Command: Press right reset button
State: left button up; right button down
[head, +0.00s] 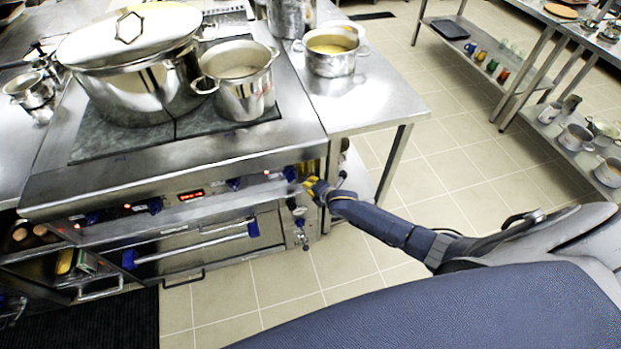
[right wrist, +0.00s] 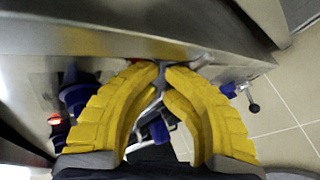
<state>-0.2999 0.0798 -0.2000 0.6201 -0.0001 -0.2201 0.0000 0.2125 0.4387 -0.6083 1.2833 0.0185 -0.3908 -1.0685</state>
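The stove's front control panel (head: 215,188) carries blue knobs (head: 155,206), small red lights and a red lit display (head: 191,195). My right gripper (head: 311,187) is at the panel's right end, with yellow fingers. In the right wrist view the fingertips (right wrist: 163,67) come together, with nothing seen between them, close to the metal front. A blue knob (right wrist: 75,92) and a red light (right wrist: 55,119) are left of the fingers there. I cannot make out the right reset button; the fingers may hide it. My left gripper is not in view.
A large lidded stockpot (head: 135,85) and a smaller pot (head: 240,90) stand on the stovetop. A pot of yellow contents (head: 330,62) stands on the side table (head: 375,100). Oven handles (head: 195,243) project below the panel. The tiled floor (head: 440,175) to the right is open.

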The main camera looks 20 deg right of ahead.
jog(key=shift+w+d+r, duration=0.2)
jog(key=shift+r, duration=0.15)
jog(key=shift+s+a+f, duration=0.1)
jog(key=shift+s+f, duration=0.05)
jog(key=shift+s, duration=0.65)
jog(key=shift+s, duration=0.1)
jog(key=shift+s+a, duration=0.2)
jog(key=shift+s, duration=1.05)
jog(key=shift+s+a, duration=0.15)
jog(key=shift+s, duration=1.1)
